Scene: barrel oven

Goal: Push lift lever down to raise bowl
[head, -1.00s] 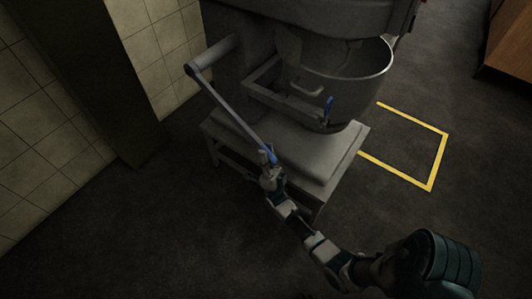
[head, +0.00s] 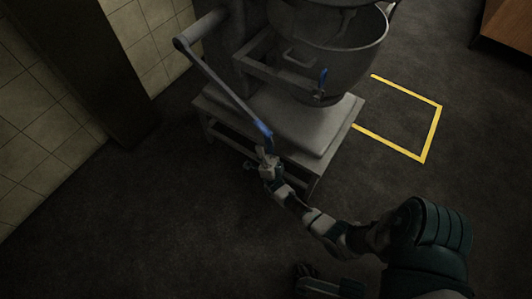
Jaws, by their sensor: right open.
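The lift lever (head: 222,83) is a long grey bar. It slopes from a pivot on the left of the mixer down to the right and ends in a blue handle (head: 261,129). My right gripper (head: 265,152) is open just below the handle's lower end; I cannot tell whether they touch. The steel bowl (head: 360,65) sits in its grey holder above the mixer's base.
The mixer's low stand (head: 325,135) is just behind my right gripper. A second, small blue handle (head: 323,80) is by the bowl. A dark pillar (head: 95,70) and tiled wall stand left. Yellow floor lines (head: 432,132) lie right. The floor at front left is clear.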

